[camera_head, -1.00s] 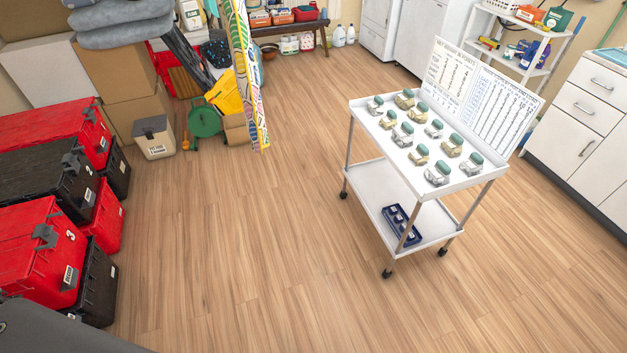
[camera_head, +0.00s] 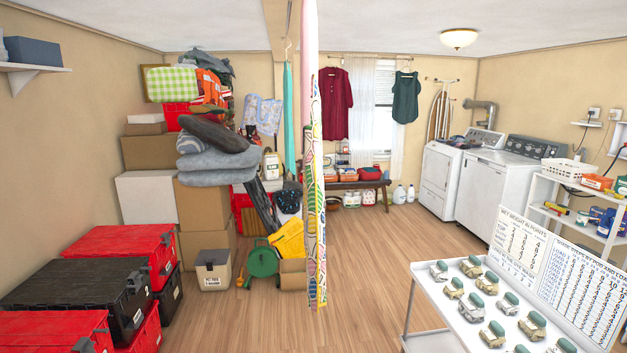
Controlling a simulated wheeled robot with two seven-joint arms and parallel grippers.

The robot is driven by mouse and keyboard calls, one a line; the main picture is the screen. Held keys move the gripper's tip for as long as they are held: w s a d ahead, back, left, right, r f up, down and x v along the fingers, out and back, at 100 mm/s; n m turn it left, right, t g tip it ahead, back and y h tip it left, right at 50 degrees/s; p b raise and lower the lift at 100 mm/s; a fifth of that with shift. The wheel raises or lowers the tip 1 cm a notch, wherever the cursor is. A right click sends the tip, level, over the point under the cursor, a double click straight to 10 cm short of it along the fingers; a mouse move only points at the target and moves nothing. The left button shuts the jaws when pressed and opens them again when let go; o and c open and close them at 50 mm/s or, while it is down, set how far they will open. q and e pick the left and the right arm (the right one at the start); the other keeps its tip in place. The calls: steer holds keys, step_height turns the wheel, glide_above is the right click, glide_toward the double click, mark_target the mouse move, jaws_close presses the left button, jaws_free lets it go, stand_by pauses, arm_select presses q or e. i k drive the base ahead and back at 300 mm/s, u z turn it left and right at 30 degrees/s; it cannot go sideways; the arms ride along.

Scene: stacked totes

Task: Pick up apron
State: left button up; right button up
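I cannot tell for sure which cloth is the apron. A pale blue patterned cloth (camera_head: 263,114) hangs on the back wall, left of the post. A narrow teal cloth (camera_head: 288,118) hangs from a hook beside the post. A maroon shirt (camera_head: 336,104) and a dark green sleeveless garment (camera_head: 405,98) hang at the window. All are across the room, far from me. Neither gripper is in view.
Red and black totes (camera_head: 75,285) are stacked at left, with boxes (camera_head: 150,200) and piled cushions (camera_head: 215,160) behind. Floor between (camera_head: 365,275) is clear.

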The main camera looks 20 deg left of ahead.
mark_target(311, 127)
steer(key=u, duration=0.55)
steer(key=k, duration=0.6)
steer(key=u, duration=1.15)
steer(key=i, duration=0.45)
steer(key=u, duration=0.8)
steer(key=i, duration=0.75)
steer(key=z, duration=0.65)
steer(key=i, duration=0.65)
steer(key=z, duration=0.75)
